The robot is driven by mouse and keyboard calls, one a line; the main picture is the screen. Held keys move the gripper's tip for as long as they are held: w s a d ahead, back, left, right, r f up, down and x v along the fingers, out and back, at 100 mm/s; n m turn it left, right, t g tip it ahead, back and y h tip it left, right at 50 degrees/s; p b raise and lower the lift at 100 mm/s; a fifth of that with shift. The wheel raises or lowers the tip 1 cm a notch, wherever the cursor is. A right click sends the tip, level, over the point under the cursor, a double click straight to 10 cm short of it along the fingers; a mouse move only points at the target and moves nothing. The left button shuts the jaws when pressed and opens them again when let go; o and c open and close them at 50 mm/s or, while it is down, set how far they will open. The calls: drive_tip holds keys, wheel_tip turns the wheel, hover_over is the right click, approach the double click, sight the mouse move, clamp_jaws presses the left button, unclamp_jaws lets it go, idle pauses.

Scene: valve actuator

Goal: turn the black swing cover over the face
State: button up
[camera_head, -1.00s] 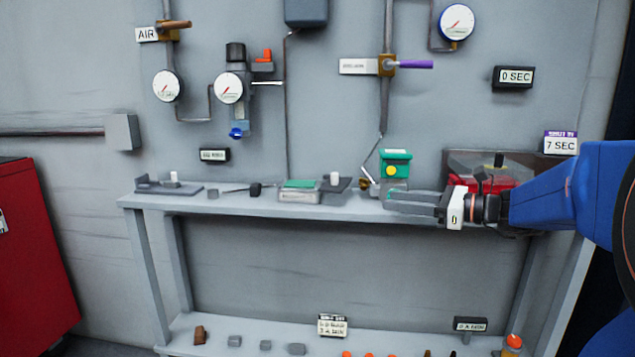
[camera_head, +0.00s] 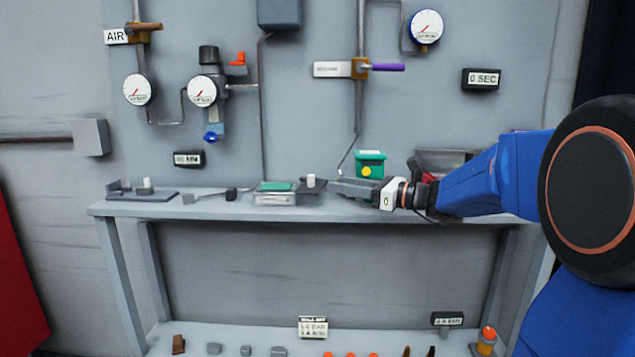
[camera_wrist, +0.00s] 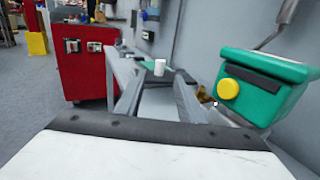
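The green box (camera_wrist: 265,88) has a yellow round button (camera_wrist: 228,89) and a dark strip (camera_wrist: 262,82) across its front. It also shows at the back of the bench in the head view (camera_head: 371,157). I cannot tell for certain which part is the black swing cover. A dark plate (camera_head: 318,192) with a white cylinder (camera_head: 311,181) lies on the bench left of my gripper (camera_head: 336,187). In the wrist view my gripper (camera_wrist: 158,88) is open and empty, with the white cylinder (camera_wrist: 160,67) seen beyond the gap between its fingers. The green box is right of the fingers there.
The bench (camera_head: 240,213) also carries a green-topped block (camera_head: 276,195) and a flat dark fixture (camera_head: 140,194). A valve with a purple handle (camera_head: 387,68) and gauges are on the wall above. A red cabinet (camera_wrist: 85,60) stands beyond the bench's left end.

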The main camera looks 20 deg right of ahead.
sight(318, 188)
drive_tip(key=x, duration=0.8)
drive_tip(key=shift+w+f, duration=0.1)
drive_tip(key=shift+c, duration=0.3)
clamp_jaws()
